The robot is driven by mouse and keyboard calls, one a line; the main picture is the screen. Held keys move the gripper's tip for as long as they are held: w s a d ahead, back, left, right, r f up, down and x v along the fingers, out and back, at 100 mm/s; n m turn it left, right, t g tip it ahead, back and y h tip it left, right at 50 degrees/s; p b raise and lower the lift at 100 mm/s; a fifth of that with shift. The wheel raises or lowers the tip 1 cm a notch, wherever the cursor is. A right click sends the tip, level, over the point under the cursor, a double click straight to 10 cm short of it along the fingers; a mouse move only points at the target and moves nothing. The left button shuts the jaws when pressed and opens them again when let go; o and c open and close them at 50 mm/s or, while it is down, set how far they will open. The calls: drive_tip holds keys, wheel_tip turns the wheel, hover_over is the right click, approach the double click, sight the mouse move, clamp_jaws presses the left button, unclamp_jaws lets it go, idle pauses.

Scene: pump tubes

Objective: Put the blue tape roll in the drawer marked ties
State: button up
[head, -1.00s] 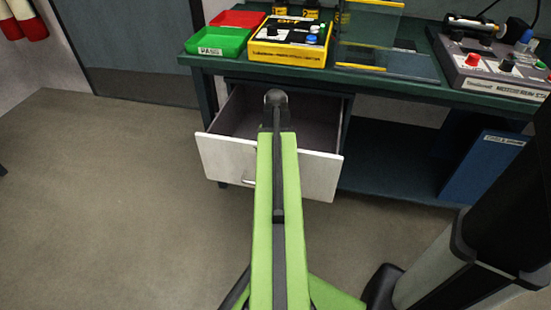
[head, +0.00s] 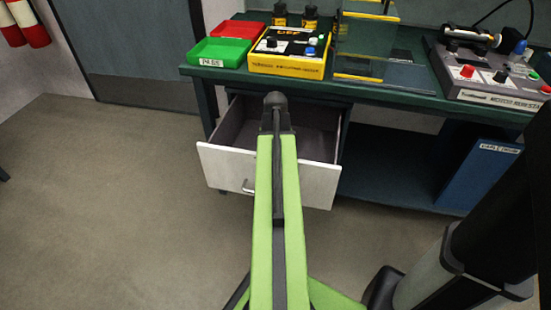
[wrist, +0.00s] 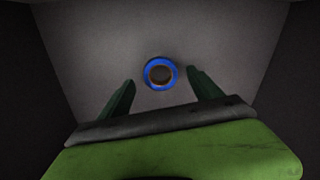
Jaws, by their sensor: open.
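The blue tape roll (wrist: 161,73), a blue ring with a brown core, lies flat on a grey floor between dark walls in the wrist view, which looks like the inside of the drawer. My gripper (wrist: 161,79) is open, its two dark fingers apart on either side below the roll; nothing is held. In the head view a drawer with a white front (head: 222,168) stands pulled out under the bench, and my arm's end is over it. The roll is hidden there. No ties mark can be read on the drawer.
The green bench (head: 405,98) carries a green tray (head: 222,50), a red tray (head: 237,29), a yellow control box (head: 287,66), a clear guard and a grey device (head: 490,75). A blue binder (head: 478,172) stands on the lower shelf. Floor at left is clear.

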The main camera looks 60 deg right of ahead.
wheel_tip(320, 180, up, 9)
drive_tip(key=p, duration=0.7)
